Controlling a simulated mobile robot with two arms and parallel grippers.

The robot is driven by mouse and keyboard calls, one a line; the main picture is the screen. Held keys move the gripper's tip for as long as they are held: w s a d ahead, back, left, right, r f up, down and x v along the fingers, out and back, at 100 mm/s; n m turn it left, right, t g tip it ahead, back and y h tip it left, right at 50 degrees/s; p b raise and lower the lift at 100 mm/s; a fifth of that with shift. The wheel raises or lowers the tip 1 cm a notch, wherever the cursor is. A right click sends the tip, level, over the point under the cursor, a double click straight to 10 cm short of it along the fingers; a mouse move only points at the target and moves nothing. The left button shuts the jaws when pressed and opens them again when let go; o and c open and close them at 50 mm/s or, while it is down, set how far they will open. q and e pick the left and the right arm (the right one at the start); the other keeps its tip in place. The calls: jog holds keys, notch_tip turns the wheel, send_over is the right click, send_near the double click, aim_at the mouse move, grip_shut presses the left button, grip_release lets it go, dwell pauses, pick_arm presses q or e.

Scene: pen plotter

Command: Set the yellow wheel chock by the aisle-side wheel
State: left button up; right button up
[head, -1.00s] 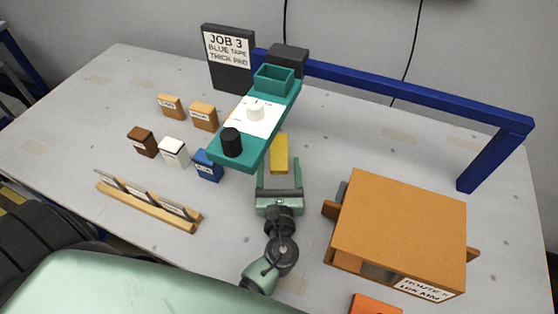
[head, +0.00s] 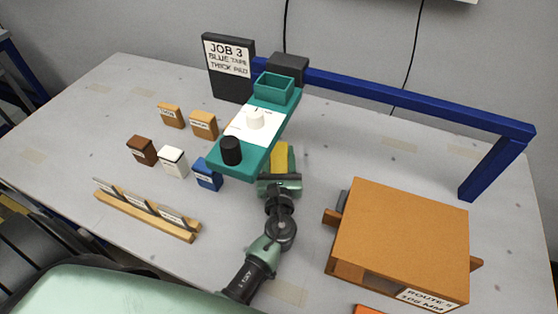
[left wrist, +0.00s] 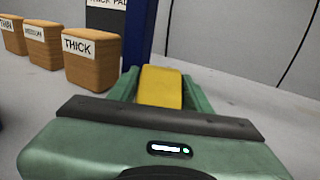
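A yellow block (head: 280,157), the only yellow chock-like thing in view, stands just right of the teal panel, which partly covers it in the head view. My left gripper (head: 281,168) is at its near side. In the left wrist view the yellow block (left wrist: 160,88) sits between the two green fingers (left wrist: 160,92), which lie close along both its sides and look shut on it. Whether it is lifted cannot be told. No wheel can be made out in these frames. My right gripper is not in view.
A teal panel (head: 222,162) with knobs overhangs the block's left. A blue beam (head: 400,88) spans the back. An orange box (head: 405,235) stands at the right. Small labelled blocks (head: 203,125) and a wooden rack (head: 150,211) are at the left.

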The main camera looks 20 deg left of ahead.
pick_arm(q)
grip_shut()
